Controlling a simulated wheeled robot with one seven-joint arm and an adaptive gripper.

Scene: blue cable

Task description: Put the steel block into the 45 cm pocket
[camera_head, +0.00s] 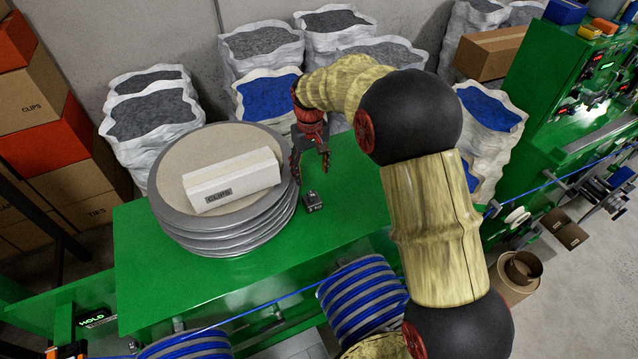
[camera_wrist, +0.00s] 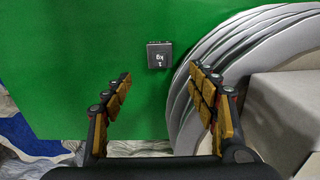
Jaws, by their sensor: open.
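The steel block (camera_head: 313,201) is a small dark grey cube with white marking on top. It sits on the green table (camera_head: 345,210), just right of a stack of round discs. In the wrist view the block (camera_wrist: 159,55) lies beyond the fingertips, between their lines, and its marking looks like "1 kg". My gripper (camera_head: 311,170) is open and empty above the block, fingers pointing down. In the wrist view its padded fingers (camera_wrist: 160,76) are spread wide, with neither touching the block. I cannot make out a pocket marked 45 cm in either view.
The stack of grey-rimmed discs (camera_head: 170,215) stands close left of the block, with a white CLIPS box (camera_head: 235,180) on top. Blue cable coils (camera_head: 362,300) are at the table's front. Sacks of granules (camera_head: 262,45) line the back. Green table surface right of the block is clear.

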